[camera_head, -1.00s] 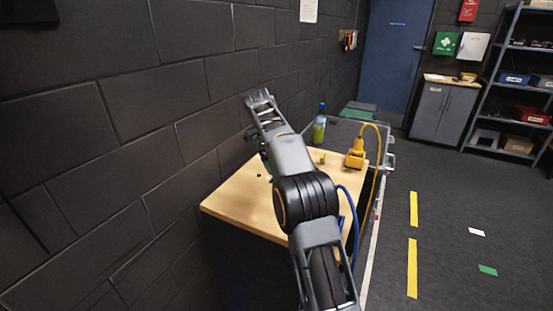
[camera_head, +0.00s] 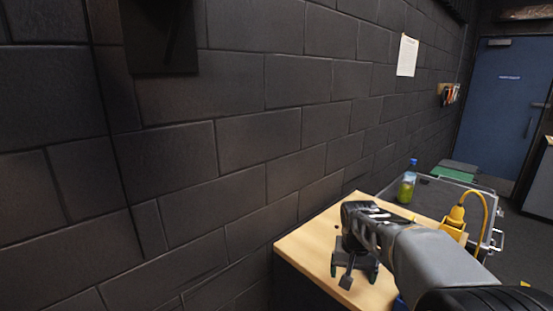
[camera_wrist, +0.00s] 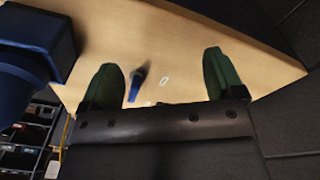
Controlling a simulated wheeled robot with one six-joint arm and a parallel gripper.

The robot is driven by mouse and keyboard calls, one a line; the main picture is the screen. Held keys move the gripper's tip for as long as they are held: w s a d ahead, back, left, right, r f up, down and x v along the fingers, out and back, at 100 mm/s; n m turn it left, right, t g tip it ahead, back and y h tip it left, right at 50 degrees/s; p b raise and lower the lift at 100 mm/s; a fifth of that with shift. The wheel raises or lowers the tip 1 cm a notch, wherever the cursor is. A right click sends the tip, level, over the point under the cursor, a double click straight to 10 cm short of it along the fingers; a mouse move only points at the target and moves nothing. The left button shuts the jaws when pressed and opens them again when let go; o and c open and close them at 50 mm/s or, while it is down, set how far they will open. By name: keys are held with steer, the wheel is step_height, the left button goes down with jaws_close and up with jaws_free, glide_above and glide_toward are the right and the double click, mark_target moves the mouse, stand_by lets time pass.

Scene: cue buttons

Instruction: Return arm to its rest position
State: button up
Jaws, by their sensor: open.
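My gripper (camera_head: 354,266) points down over the wooden tabletop (camera_head: 312,243) in the head view, with my forearm reaching in from the lower right. In the wrist view the two green fingertips (camera_wrist: 168,78) stand wide apart with nothing gripped between them. The bare wooden top (camera_wrist: 190,40) lies beyond them. A small dark and blue item (camera_wrist: 136,84) shows between the fingers in the wrist view, seemingly on the tabletop; I cannot tell what it is.
The dark block wall (camera_head: 240,170) runs close along the left. A bottle with green liquid (camera_head: 407,185) and a yellow corded tool (camera_head: 455,217) stand behind my arm. A large blue object (camera_wrist: 35,30) fills the wrist view's left corner. A blue door (camera_head: 500,105) is farther back.

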steer(key=s+a+n+t+y, duration=0.1)
steer(key=s+a+n+t, duration=0.1)
steer(key=s, duration=1.3)
steer(key=shift+s+a+f+n+t, duration=0.2)
steer(key=shift+a+n+t, duration=0.25)
steer(key=shift+n, duration=0.35)
